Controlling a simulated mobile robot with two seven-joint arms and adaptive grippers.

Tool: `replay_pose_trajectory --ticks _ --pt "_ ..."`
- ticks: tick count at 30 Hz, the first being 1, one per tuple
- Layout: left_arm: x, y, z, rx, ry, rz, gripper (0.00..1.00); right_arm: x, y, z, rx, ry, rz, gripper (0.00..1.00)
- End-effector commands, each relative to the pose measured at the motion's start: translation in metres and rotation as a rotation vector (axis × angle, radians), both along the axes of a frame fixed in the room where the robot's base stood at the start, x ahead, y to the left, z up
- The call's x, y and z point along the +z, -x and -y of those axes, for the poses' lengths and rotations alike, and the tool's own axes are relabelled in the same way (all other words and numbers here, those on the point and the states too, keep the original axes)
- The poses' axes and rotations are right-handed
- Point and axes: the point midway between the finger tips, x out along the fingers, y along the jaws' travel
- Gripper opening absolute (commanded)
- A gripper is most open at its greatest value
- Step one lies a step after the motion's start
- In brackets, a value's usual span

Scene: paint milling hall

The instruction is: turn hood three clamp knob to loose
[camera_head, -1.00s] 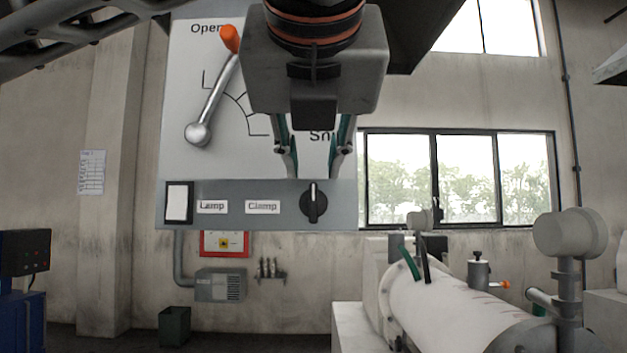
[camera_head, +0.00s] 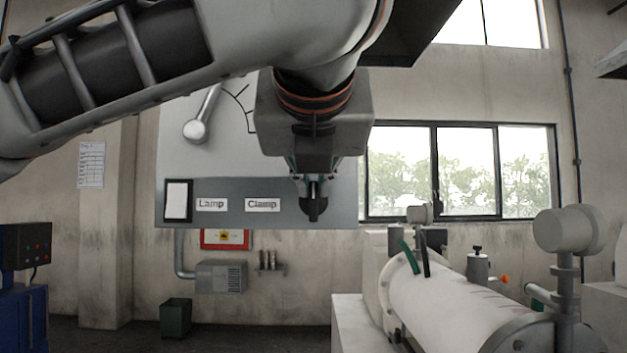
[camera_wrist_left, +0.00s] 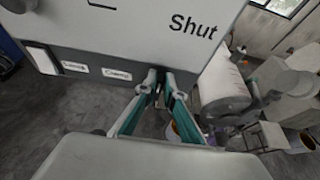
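The clamp knob (camera_head: 314,208) is a small black knob on the grey lower strip of the hood control panel, right of the "Clamp" label (camera_head: 262,205). Its handle looks upright; its upper part is hidden by my fingers. My left gripper (camera_head: 313,186) reaches down over it, its two fingers drawn close together on either side of the knob. In the left wrist view the fingertips (camera_wrist_left: 161,82) nearly meet at the panel's lower strip, with little of the knob visible between them. My right gripper is not in view.
A silver lever (camera_head: 197,127) sits on the panel's upper part, partly hidden by my left arm. A "Lamp" label and a white switch (camera_head: 177,200) are left on the strip. Open space lies below the panel.

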Motion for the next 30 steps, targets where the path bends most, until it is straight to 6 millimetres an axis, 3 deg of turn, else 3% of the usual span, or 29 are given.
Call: replay_pose_trajectory --ticks 14,25,30 --pt "-0.001 0.0 -0.004 0.0 0.126 0.001 0.0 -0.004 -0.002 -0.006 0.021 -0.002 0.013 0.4" --pt "-0.006 -0.001 -0.013 0.001 0.453 0.0 0.0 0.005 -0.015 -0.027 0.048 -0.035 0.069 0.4" --pt "-0.008 0.0 -0.017 0.001 0.613 -0.001 0.0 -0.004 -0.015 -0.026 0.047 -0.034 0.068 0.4"
